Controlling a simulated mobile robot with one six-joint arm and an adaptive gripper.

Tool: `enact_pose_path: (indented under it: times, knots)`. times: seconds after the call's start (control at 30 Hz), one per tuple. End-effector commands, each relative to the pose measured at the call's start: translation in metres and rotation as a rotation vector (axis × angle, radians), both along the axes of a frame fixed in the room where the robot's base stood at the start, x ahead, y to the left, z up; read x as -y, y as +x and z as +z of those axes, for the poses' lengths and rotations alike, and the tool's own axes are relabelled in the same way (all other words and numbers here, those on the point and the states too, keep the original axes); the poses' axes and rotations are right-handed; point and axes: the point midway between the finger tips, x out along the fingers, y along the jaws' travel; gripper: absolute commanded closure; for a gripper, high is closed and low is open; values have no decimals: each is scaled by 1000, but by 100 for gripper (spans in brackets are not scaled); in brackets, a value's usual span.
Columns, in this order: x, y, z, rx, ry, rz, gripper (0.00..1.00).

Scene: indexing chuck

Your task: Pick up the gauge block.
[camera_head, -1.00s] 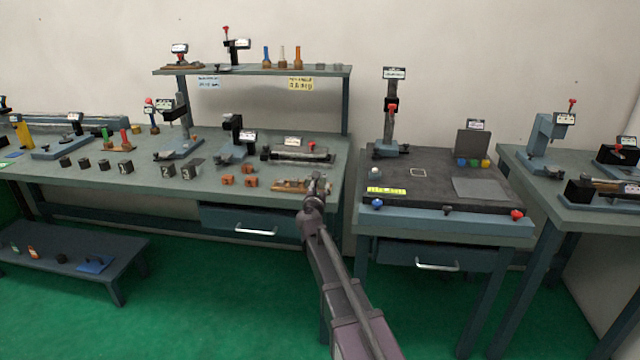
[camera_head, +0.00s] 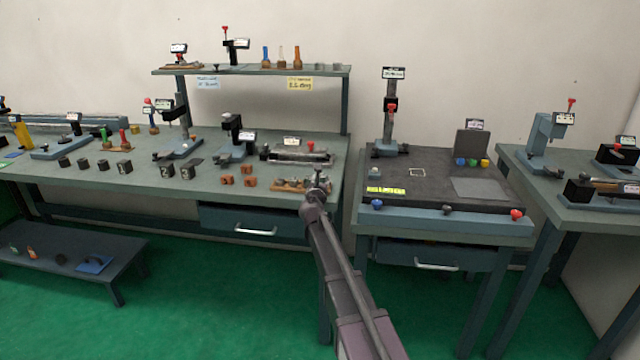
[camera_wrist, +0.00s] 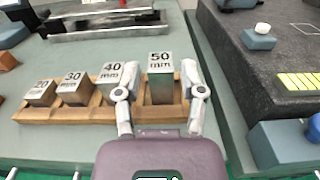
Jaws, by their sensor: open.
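In the wrist view several metal gauge blocks stand in a row in a wooden rack (camera_wrist: 60,114), marked 20, 30, 40 and 50 mm. The 50 mm gauge block (camera_wrist: 160,85) is the tallest, at the right end of the row. My gripper (camera_wrist: 160,75) is open, with one finger on each side of this block in the picture. The left finger overlaps part of the 40 mm block (camera_wrist: 108,76). I cannot tell whether either finger touches a block. In the head view my gripper (camera_head: 319,180) is over the bench's front right corner, beside the rack (camera_head: 287,186).
A long metal device (camera_wrist: 100,22) lies behind the rack. To the right, across a gap, is a dark slab (camera_wrist: 262,92) with a white-knobbed block (camera_wrist: 259,37) and a yellow strip (camera_wrist: 298,80). Small orange blocks (camera_head: 228,180) sit left of the rack.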

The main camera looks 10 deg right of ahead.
Motion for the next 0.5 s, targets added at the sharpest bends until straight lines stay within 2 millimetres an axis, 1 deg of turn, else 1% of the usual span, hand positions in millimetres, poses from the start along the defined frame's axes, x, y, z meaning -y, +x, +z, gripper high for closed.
enact_pose_path:
  times: [0.03, 0.2, 0.5]
  knots:
    - [2, 9, -1, 0, 0, 0, 49]
    - [7, 23, 0, 0, 0, -1, 49]
    - [7, 25, 0, 0, 0, 0, 49]
